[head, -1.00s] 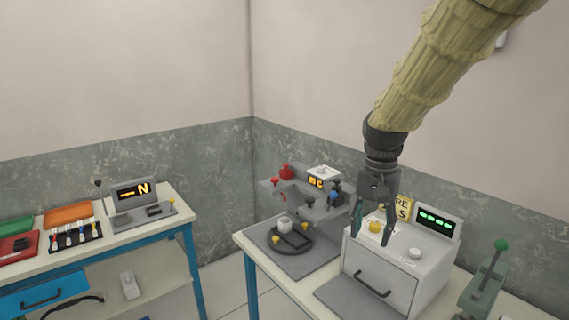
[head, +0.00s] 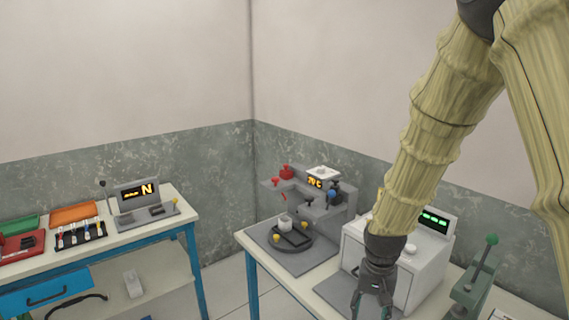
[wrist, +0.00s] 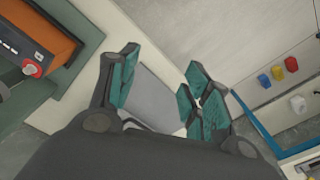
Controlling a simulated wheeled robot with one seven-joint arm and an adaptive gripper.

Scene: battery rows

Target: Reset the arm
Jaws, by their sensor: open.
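My arm comes down from the upper right in the head view, in a yellowish sleeve. My gripper (head: 372,308) hangs low in front of the white box-shaped machine (head: 425,262) on the right table, with its tips near the bottom edge of the picture. In the wrist view my gripper (wrist: 160,92) shows two teal-padded fingers spread apart. Nothing is held between them. A grey plate (wrist: 155,92) lies beyond the gap between the fingers.
A left table (head: 180,210) holds trays, an orange bin (head: 75,213) and a display unit (head: 137,193). Bare floor shows between the tables.

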